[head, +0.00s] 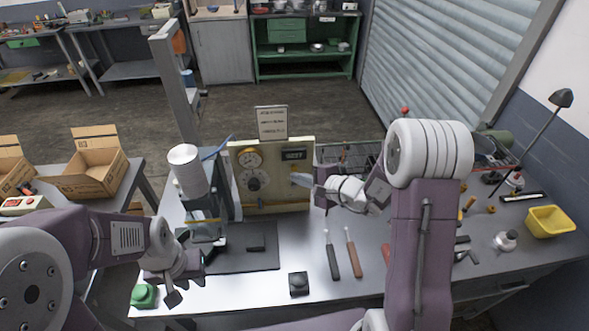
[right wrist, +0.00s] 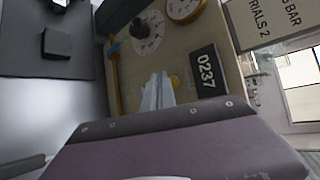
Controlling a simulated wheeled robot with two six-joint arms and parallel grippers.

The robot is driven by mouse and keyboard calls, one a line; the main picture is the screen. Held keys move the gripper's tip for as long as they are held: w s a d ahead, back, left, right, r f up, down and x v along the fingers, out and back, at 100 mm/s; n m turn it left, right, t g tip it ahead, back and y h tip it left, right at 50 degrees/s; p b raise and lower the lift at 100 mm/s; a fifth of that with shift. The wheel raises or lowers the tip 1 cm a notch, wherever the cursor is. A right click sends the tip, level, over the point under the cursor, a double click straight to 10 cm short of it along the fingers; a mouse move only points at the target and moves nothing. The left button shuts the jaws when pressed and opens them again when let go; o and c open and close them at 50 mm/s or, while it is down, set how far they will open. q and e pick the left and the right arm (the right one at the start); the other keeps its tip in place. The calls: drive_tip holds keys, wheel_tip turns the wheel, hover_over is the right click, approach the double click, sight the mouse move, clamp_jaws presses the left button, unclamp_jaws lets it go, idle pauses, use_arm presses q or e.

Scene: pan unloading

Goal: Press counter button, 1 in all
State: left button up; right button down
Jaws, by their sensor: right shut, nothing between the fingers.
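The cream panel (head: 270,200) stands upright at the back of the bench, with a dark counter display (head: 293,155) at its upper right. In the right wrist view the counter display (right wrist: 203,70) reads 0237. A small yellow button (right wrist: 175,81) shows below it, partly hidden behind my fingers. My right gripper (head: 300,180) is shut and empty, its tips in front of the panel below the display. It also shows in the right wrist view (right wrist: 158,88), close beside the button; I cannot tell whether they touch. My left gripper (head: 180,287) is low at the front left; its jaws are unclear.
A gauge (head: 250,158) and a dial (head: 253,181) are left of the display. A press with a white cylinder (head: 184,168) stands left. A yellow bin (head: 550,221) is far right.

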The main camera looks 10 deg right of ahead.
idle(0.8)
drive_tip(key=shift+w+b, duration=0.4)
drive_tip(key=shift+w, duration=0.45)
idle(0.7)
drive_tip(key=shift+b, duration=0.35)
drive_tip(key=shift+s+b, duration=0.6)
drive_tip(key=shift+s, duration=0.3)
